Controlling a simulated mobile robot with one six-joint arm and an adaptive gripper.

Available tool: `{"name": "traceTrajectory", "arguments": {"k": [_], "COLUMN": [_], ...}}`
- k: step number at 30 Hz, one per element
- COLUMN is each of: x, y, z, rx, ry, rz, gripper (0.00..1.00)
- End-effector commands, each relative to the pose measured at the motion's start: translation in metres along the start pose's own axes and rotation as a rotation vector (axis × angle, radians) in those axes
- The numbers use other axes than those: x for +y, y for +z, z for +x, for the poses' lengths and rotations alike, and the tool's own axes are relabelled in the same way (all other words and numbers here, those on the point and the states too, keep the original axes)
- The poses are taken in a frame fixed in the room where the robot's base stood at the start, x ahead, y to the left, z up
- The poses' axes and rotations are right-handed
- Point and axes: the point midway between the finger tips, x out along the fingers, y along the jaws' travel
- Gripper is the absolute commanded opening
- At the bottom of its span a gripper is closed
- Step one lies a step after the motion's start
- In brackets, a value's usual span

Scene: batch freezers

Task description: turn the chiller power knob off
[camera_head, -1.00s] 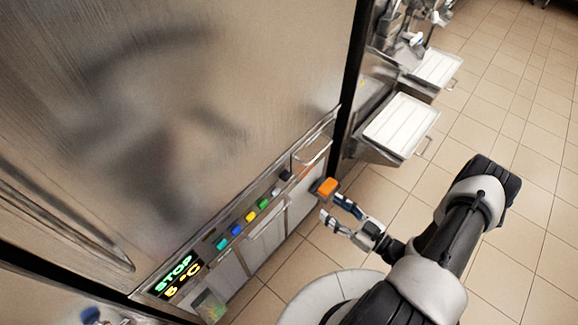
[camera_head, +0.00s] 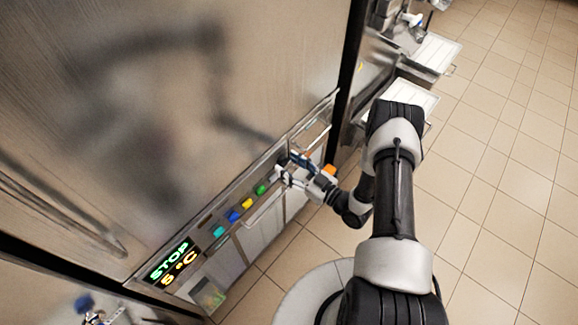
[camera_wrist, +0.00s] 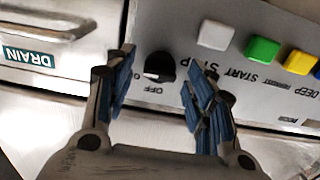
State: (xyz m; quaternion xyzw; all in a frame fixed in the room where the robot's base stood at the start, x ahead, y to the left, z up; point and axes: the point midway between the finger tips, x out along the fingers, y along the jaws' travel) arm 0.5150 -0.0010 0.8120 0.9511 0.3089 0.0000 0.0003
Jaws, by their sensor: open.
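The chiller power knob (camera_wrist: 160,67) is a black round knob with a white pointer mark, on the grey control panel (camera_wrist: 262,104). In the wrist view the pointer is toward the left side of the knob, and the word OFF is printed beside it. My gripper (camera_wrist: 158,88) is open, with one blue-padded finger on each side of the knob in the picture. I cannot tell whether the fingers touch it. In the head view my gripper (camera_head: 284,170) is at the panel's right part and hides the knob.
A white button (camera_wrist: 215,35), a green button (camera_wrist: 262,50) and a yellow button (camera_wrist: 300,62) sit right of the knob. A DRAIN label (camera_wrist: 28,57) and a handle (camera_wrist: 45,28) are left. The display (camera_head: 172,262) reads STOP and 6 °C. An orange block (camera_head: 329,170) is right of my gripper.

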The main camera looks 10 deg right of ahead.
Motion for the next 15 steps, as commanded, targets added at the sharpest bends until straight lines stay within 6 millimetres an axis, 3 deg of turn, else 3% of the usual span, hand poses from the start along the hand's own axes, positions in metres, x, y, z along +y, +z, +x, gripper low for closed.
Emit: {"name": "traceTrajectory", "arguments": {"k": [11,15], "x": [0.0000,0.0000], "y": [-0.0004,-0.0003], "z": [0.0071,0.0070], "rx": [0.000,0.000], "ry": [0.000,0.000], "rz": [0.001,0.001], "gripper": [0.50,0.41]}}
